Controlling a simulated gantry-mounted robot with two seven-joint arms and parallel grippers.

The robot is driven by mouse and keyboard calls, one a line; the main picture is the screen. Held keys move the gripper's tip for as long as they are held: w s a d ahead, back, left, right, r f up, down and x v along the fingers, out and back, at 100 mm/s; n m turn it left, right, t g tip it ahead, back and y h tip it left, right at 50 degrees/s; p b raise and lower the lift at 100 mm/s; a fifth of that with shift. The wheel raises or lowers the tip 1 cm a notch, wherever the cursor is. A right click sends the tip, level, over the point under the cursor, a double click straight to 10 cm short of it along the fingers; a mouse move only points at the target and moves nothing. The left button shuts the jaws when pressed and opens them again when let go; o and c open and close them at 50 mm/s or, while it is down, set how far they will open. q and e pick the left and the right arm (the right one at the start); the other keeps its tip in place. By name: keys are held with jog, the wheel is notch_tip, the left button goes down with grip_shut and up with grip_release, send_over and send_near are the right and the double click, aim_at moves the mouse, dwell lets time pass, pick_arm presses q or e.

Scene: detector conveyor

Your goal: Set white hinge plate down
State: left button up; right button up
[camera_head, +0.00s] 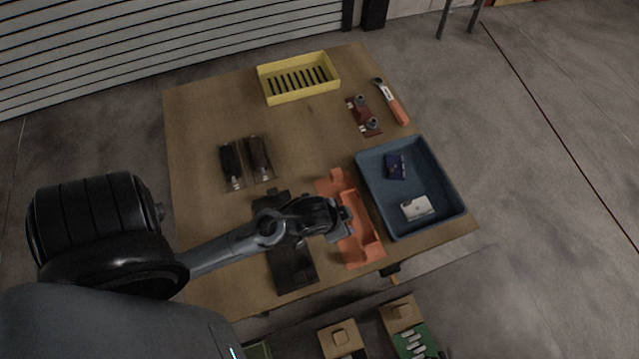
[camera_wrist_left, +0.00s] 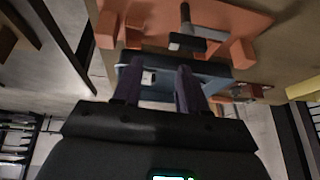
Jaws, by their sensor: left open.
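The white hinge plate (camera_head: 417,208) lies in the near part of the blue tray (camera_head: 446,170), on the right side of the table. A small white patch (camera_wrist_left: 149,77), probably this plate, shows between my fingers in the left wrist view, with the blue tray (camera_wrist_left: 217,76) behind. My left gripper (camera_head: 343,214) is over the orange fixture (camera_head: 362,242), left of the tray and apart from the plate. Its fingers (camera_wrist_left: 157,72) are open and empty. My right gripper is in neither view.
A dark blue part (camera_head: 396,166) lies in the tray's far half. A black fixture (camera_head: 291,268) is under my left arm. Two dark parts (camera_head: 259,158), a yellow bin (camera_head: 299,80), a red-brown part (camera_head: 363,116) and an orange-handled tool (camera_head: 392,101) occupy the table.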

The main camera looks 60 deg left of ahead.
pick_arm(q)
jog(key=s+r+g, duration=0.1)
jog(key=s+r, duration=0.1)
jog(key=s, duration=0.5)
jog(key=shift+s+r+g, duration=0.35)
jog(key=shift+r+g, duration=0.05)
notch_tip(320, 180, up, 21)
jog(key=p, duration=2.1)
jog(key=shift+r, duration=0.15)
